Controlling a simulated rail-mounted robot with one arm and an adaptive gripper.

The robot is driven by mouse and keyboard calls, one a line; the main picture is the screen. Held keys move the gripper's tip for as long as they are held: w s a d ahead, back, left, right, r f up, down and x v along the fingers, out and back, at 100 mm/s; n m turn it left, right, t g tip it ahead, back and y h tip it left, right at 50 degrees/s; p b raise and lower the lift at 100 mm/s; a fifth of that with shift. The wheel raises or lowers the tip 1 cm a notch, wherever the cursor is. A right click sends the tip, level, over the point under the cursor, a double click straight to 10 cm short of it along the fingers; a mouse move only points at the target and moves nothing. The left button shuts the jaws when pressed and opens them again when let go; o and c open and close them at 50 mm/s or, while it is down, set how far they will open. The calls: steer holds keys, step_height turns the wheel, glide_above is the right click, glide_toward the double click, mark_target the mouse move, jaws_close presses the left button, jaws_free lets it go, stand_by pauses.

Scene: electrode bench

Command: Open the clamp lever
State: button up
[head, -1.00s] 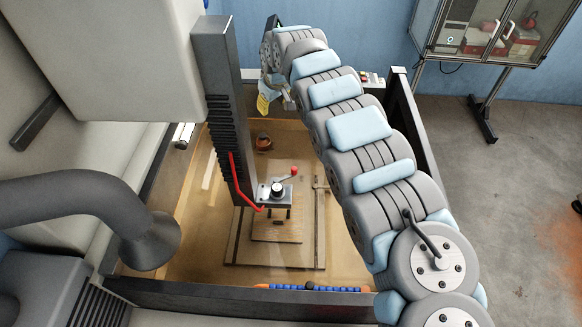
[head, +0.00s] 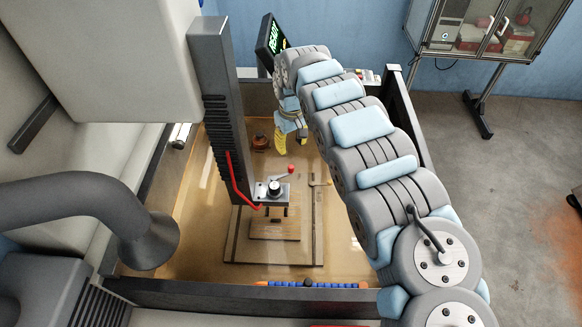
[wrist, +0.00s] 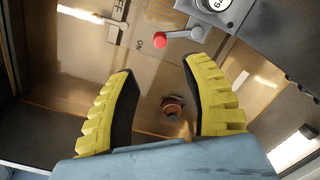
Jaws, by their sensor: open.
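A small lever with a red ball knob (head: 291,169) sits on the grey clamp head (head: 270,190) at the foot of the dark column. In the wrist view the red knob (wrist: 160,40) and its short metal arm lie just beyond the fingertips, beside a round dial. My gripper (head: 291,141) hangs behind and above the lever in the head view. Its two yellow, dark-padded fingers (wrist: 158,68) are spread apart with nothing between them. The knob appears apart from both fingers.
The dark column (head: 216,110) with a red cable (head: 236,180) stands left of my gripper. A brown round object (head: 260,142) sits on the tank floor. A slotted plate (head: 275,229) lies below the clamp head. A lit screen (head: 270,38) stands behind my arm.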

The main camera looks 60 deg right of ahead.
mark_target(291, 167)
step_height(291, 167, down, 8)
steer(key=shift+a+p, duration=0.15)
steer(key=shift+p, duration=0.15)
steer(key=shift+f, duration=1.95)
jaws_close()
